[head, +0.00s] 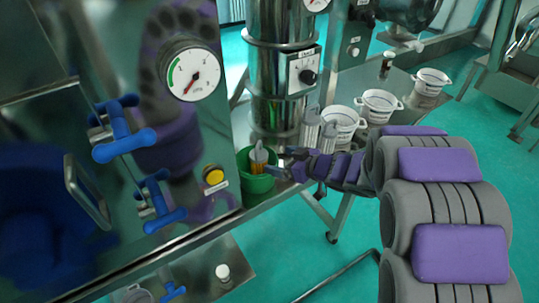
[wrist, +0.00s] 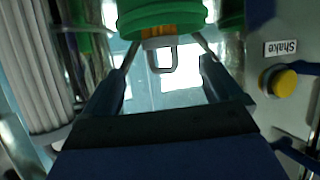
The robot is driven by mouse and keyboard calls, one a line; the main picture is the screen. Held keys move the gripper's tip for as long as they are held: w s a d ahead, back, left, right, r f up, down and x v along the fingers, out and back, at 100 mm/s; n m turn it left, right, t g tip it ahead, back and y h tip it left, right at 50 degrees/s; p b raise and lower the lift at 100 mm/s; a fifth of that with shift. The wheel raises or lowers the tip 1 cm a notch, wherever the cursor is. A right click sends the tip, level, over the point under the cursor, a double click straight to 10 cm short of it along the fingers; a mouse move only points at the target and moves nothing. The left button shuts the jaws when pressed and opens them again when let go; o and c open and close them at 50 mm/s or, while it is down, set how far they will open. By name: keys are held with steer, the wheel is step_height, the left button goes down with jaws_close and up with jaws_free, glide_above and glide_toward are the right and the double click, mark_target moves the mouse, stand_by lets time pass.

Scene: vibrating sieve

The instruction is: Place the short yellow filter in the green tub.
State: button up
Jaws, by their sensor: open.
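The green tub (head: 256,184) stands at the edge of the metal bench in the head view, beside the steel column. A short yellow filter (head: 259,160) stands upright inside it, its pale top above the rim. My gripper (head: 282,162) is just right of the tub. In the wrist view, which looks upside down, the green tub (wrist: 165,17) is at the top, with a sliver of yellow filter (wrist: 158,32) and its grey loop handle (wrist: 160,68). My open gripper (wrist: 167,52) has a finger on each side of the handle. I cannot tell whether either touches it.
Two grey filters (head: 310,128) stand right of the tub, close to my arm. Several white buckets (head: 380,104) stand farther along the bench. A panel with blue valves (head: 122,130) and a yellow button (head: 214,175) is on the left.

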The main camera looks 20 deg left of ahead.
steer(key=w+d+r+m+t+h, duration=0.2)
steer(key=d+r+h, duration=0.1)
steer(key=d, duration=0.4)
steer(key=w+d+r+m+t+h, duration=0.2)
steer(key=d+t+h, duration=0.1)
steer(key=d, duration=0.4)
steer(key=s+d+r+m+g+h, duration=0.1)
steer(key=s+d+m+h, duration=0.15)
steer(key=d, duration=0.45)
steer(key=s+d+r+m+h, duration=0.2)
steer(key=s+d+h, duration=0.15)
steer(key=d, duration=0.35)
steer(key=s+d+f+m+g+h, duration=0.1)
steer(key=s+d+m+g+h, duration=0.1)
steer(key=s, duration=0.5)
steer(key=s+d+f+m+g+h, duration=0.1)
steer(key=s+d+m+g, duration=0.15)
steer(key=s, duration=0.55)
steer(key=s+a+g+y, duration=0.1)
steer(key=s+a+g, duration=0.1)
steer(key=s, duration=0.8)
steer(key=s+a+g+y, duration=0.2)
steer(key=s+a+g, duration=0.1)
steer(key=s, duration=0.8)
steer(key=shift+s+a+f+m+g, duration=0.25)
steer(key=shift+a+m+g, duration=0.05)
steer(key=shift+g, duration=0.55)
